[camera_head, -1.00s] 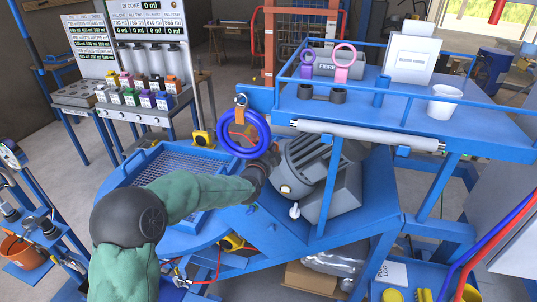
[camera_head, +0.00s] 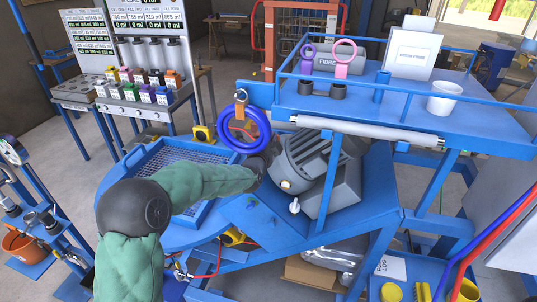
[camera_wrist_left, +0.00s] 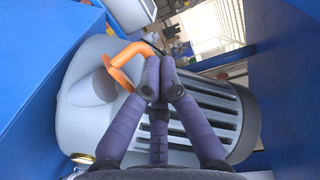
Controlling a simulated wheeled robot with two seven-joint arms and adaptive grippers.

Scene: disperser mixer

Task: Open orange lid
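An orange bent handle (camera_wrist_left: 138,50) with a flat ring at its base shows in the left wrist view, in front of a grey ribbed motor housing (camera_wrist_left: 95,85); I cannot make out a separate orange lid there. My left gripper (camera_wrist_left: 160,72) has its purple fingers converged, tips together. The handle's far end passes behind or at these tips; I cannot tell whether it is pinched. In the head view my left gripper (camera_head: 266,160) is beside the motor (camera_head: 315,160), partly hidden, below right of a blue ring (camera_head: 244,131). My right gripper is out of view.
A rack with several colour-capped bottles (camera_head: 150,88), one with an orange cap (camera_head: 173,80), stands back left. A white bucket (camera_head: 444,99) sits on the upper platform.

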